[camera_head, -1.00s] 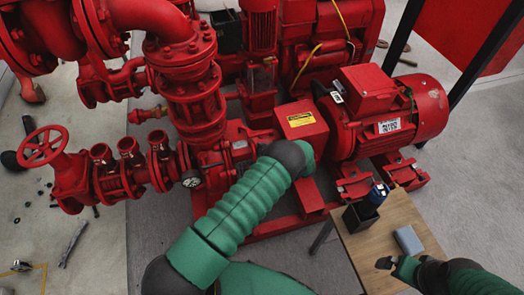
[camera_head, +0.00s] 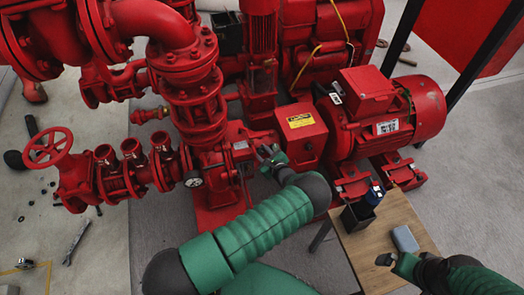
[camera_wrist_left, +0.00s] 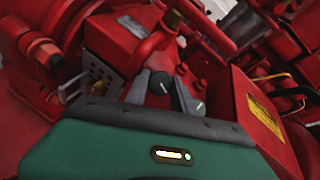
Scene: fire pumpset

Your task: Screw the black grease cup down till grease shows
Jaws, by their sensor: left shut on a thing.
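My left gripper (camera_head: 267,154) reaches into the red pump's bearing area, left of the red box with the yellow label. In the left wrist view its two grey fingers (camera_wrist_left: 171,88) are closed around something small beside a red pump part.
The red motor (camera_head: 385,115) and box with the yellow label (camera_head: 300,135) stand right of my left gripper. Valve piping (camera_head: 130,180) is at left.

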